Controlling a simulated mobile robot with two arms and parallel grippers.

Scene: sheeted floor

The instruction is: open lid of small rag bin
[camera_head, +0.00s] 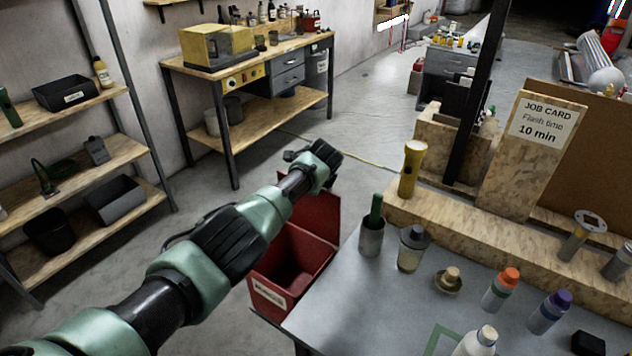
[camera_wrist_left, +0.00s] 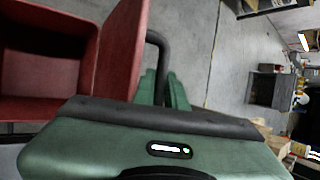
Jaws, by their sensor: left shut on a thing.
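The small red rag bin (camera_head: 290,268) stands on the floor left of the grey table, with a pale label on its front. Its red lid (camera_head: 322,208) stands raised, roughly upright, at the back of the bin, and the inside is visible and looks empty. In the left wrist view the bin (camera_wrist_left: 45,70) is at the left, with the lid (camera_wrist_left: 124,50) beside my gripper. A dark curved handle (camera_wrist_left: 160,45) sticks out from the lid. My left gripper (camera_wrist_left: 164,88) is shut on this handle; the exact contact is partly hidden. My right gripper is not in view.
The grey table (camera_head: 340,310) is close to the right of the bin, carrying a cup (camera_head: 371,238), a jar (camera_head: 411,250) and several bottles. A wooden workbench (camera_head: 245,75) stands behind, shelves (camera_head: 80,170) at left. Floor beyond the lid is clear.

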